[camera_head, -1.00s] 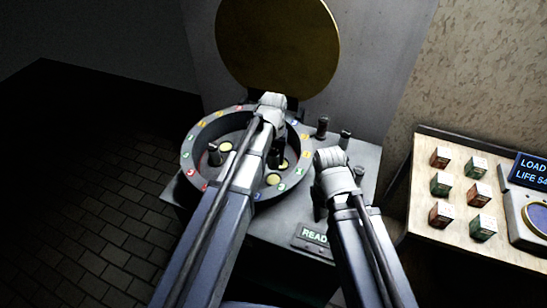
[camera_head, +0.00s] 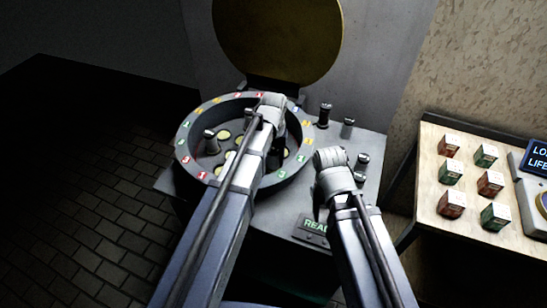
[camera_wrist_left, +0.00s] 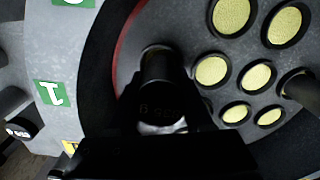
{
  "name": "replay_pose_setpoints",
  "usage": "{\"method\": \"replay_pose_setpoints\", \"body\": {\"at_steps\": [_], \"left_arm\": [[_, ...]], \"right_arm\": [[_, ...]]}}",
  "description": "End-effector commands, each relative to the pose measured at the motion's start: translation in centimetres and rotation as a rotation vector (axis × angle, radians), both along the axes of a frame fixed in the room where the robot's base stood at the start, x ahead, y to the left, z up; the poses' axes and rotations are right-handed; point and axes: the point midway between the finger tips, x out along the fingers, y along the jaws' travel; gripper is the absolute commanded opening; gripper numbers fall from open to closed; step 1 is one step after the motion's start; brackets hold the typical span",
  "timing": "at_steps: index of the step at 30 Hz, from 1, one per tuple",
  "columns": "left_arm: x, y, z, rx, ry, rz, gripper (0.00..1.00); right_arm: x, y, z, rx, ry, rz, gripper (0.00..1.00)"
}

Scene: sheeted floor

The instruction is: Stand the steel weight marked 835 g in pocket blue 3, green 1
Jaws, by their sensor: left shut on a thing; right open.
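A round grey bowl (camera_head: 181,160) with coloured, numbered tags on its rim holds several yellow-bottomed round pockets. My left gripper (camera_wrist_left: 160,105) is inside the bowl, shut on a dark steel weight (camera_wrist_left: 160,75). Its mark is too dim to read surely. Empty pockets (camera_wrist_left: 211,70) lie to the right of the held weight. In the head view my left arm hides much of the bowl's middle. My right gripper (camera_head: 319,205) is open, over the deck right of the bowl.
Another weight (camera_head: 210,143) stands in the bowl's left part. More weights (camera_head: 325,115), (camera_head: 347,128), (camera_head: 362,165) stand on the deck at right. A lit sign (camera_head: 313,228) is at the deck front. A board (camera_head: 430,190) with red and green boxes stands further right. A round lid (camera_head: 280,40) stands behind.

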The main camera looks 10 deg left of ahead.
Motion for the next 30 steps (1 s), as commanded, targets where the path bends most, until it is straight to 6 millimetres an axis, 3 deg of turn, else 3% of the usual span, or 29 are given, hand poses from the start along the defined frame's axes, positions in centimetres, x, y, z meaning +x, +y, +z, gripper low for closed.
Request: {"method": "replay_pose_setpoints", "body": {"at_steps": [30], "left_arm": [[-0.03, 0.00, -0.74, 0.000, 0.000, 0.000, 0.00]], "right_arm": [[0.00, 0.00, -0.74, 0.000, 0.000, 0.000, 0.50]]}}
